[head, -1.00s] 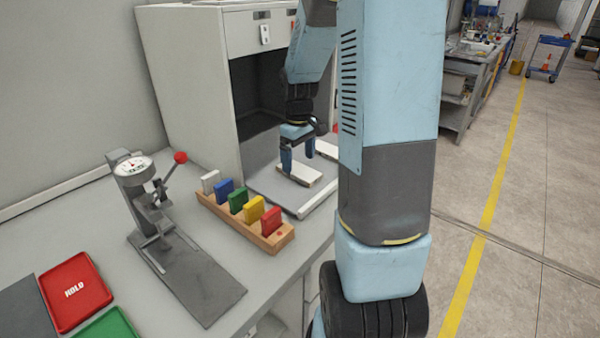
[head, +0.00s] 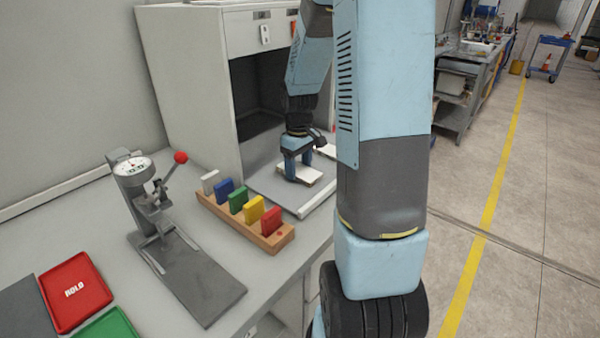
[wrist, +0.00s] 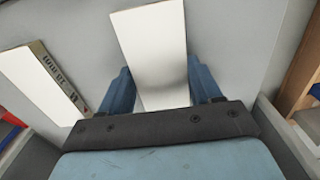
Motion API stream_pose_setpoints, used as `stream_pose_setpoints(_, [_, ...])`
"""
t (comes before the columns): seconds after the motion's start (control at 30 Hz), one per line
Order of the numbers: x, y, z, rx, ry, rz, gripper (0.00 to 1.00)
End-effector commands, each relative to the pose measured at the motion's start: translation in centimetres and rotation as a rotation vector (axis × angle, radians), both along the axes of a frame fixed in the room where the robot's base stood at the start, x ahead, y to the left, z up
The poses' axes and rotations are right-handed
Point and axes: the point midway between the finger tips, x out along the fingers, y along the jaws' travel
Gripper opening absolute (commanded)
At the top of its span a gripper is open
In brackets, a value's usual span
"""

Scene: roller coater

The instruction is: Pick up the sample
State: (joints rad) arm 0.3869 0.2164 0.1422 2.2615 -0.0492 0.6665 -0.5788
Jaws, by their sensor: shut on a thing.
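The sample, a flat white rectangular panel (head: 312,176), is at the grey tray in the opening of the white cabinet. In the wrist view the panel (wrist: 150,45) runs between the two blue fingers of my gripper (wrist: 160,88) and extends beyond them. In the head view my gripper (head: 299,165) points down with one finger on each side of the panel, shut on it. I cannot tell whether the panel is clear of the tray. A second white panel (wrist: 42,85) with a printed strip along its edge lies to the left in the wrist view.
The white cabinet (head: 190,70) rises around the tray (head: 312,205). A wooden rack (head: 265,240) with several coloured tabs stands in front. A dial gauge stand (head: 190,280) with a red-knobbed lever and a red tray (head: 75,292) are on the bench at left.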

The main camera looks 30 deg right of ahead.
Motion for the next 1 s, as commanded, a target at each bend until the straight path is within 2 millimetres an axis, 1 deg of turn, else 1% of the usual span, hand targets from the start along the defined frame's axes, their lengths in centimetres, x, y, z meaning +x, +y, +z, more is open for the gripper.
stream_pose_setpoints(0.03, [0.0,0.0,0.0,0.0,0.0,0.0,0.45])
stream_pose_setpoints(0.17, [0.0,0.0,0.0,0.0,0.0,0.0,0.32])
stream_pose_setpoints(0.4, [0.0,0.0,0.1,0.0,0.0,0.0,0.32])
stream_pose_setpoints(0.53, [0.1,-0.1,0.8,-0.001,-0.003,-0.001,0.32])
stream_pose_setpoints(0.63, [0.1,-0.1,2.0,-0.002,-0.004,-0.001,0.32])
stream_pose_setpoints(0.7, [0.1,-0.1,3.4,-0.002,-0.005,-0.001,0.32])
stream_pose_setpoints(0.83, [-1.6,-0.1,5.1,-0.002,-0.004,-0.002,0.32])
stream_pose_setpoints(1.0, [-4.0,-0.2,8.0,-0.002,-0.005,-0.002,0.32])
